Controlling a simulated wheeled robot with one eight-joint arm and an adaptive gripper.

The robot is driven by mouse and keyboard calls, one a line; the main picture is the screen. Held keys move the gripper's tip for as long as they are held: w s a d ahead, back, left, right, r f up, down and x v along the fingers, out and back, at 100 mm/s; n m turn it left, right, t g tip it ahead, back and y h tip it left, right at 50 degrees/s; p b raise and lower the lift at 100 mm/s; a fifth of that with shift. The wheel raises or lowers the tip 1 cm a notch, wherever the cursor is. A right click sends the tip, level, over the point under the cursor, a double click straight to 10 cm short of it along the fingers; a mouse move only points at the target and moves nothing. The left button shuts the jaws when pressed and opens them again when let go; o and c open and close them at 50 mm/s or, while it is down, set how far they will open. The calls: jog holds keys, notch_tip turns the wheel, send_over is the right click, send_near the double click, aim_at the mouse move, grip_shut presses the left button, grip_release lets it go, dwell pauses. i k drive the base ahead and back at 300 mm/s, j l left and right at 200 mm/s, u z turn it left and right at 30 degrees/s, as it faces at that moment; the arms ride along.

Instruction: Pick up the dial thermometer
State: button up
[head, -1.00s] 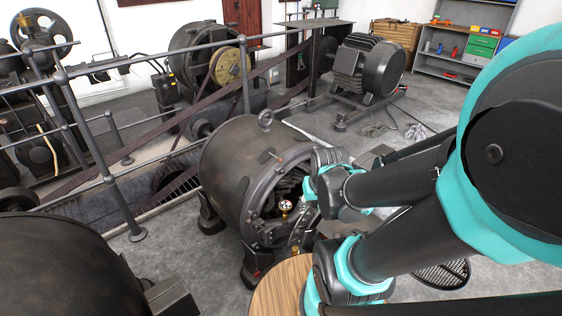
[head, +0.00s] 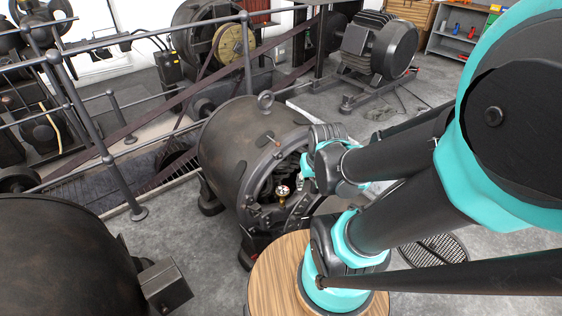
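The dial thermometer (head: 282,190) is a small white-faced round gauge. It sits at the open end of a dark dynamo (head: 240,150), near the middle of the head view, with a brass-coloured fitting just below it. My arm reaches in from the right, and its wrist end is close to the right of the gauge. My gripper's fingers cannot be made out; the arm links and the dynamo's end hide them or they are too small to tell. I cannot see whether anything touches the gauge.
A round wooden top (head: 270,275) is below the dynamo, under my arm. A large dark drum-shaped machine (head: 60,270) fills the lower left. A metal railing (head: 95,145) runs along the left. A motor (head: 378,48) stands at the back. Grey floor is clear at lower left-centre.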

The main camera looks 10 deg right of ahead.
aim_at(282, 191)
jog(key=k+j+z, duration=0.1)
jog(key=z, duration=0.3)
jog(key=k+j+z, duration=0.1)
jog(key=z, duration=0.3)
jog(key=k+j+z, duration=0.1)
jog(key=z, duration=0.35)
